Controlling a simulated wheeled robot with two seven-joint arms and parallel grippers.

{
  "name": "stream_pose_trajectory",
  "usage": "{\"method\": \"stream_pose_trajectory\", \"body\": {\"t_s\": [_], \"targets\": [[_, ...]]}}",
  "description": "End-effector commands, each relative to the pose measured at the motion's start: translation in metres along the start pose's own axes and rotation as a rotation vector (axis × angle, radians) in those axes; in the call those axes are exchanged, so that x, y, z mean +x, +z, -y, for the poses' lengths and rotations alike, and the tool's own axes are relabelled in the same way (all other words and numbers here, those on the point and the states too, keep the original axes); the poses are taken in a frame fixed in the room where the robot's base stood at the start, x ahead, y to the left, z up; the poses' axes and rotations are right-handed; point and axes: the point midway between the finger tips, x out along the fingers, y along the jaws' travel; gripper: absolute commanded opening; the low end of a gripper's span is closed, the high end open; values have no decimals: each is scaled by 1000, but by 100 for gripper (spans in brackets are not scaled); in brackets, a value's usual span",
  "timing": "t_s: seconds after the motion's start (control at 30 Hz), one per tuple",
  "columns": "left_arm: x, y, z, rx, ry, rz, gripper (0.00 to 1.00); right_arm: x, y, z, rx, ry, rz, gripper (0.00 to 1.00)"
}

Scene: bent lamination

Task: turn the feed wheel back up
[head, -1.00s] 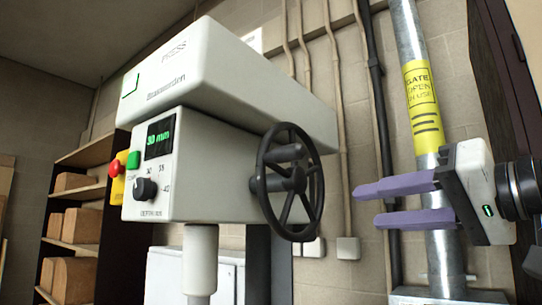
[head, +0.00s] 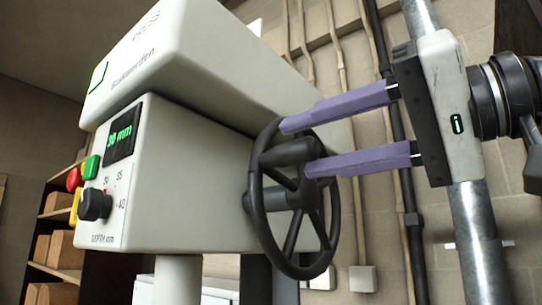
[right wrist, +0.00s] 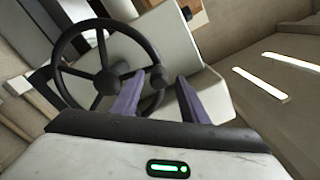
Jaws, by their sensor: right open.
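The feed wheel (head: 284,199) is a black spoked handwheel on the right side of the white press head (head: 190,165). Its stubby crank handle (head: 288,152) sticks out near the top of the rim. In the right wrist view the wheel's hub (right wrist: 108,82) and the handle (right wrist: 158,76) show too. My right gripper (head: 296,147), with purple fingers, is open. One finger appears above the handle and one below; in the right wrist view the handle end shows between the fingertips. I cannot tell whether they touch. The display (head: 122,134) reads 30 mm. My left gripper is out of view.
The press front has a black depth knob (head: 95,204), a green button (head: 90,167) and a red button (head: 74,179). A shelf with boxes (head: 65,250) stands at the left. Pipes and a grey post (head: 478,245) stand behind my right gripper.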

Motion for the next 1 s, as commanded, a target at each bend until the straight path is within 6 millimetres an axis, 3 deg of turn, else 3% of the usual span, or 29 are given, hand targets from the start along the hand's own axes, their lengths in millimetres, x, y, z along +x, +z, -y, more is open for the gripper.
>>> {"method": "stream_pose_trajectory", "body": {"t_s": [0.1, 0.33, 0.77, 1.0], "targets": [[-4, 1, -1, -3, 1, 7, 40, 25, 0, 0, 1, 1, 5, 40], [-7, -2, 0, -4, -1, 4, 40, 59, 0, 0, 2, 2, 2, 40], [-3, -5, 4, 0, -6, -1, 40, 70, 0, -1, 1, 1, 1, 40], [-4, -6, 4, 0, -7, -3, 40, 69, 0, -1, 1, 0, 1, 0]]}}
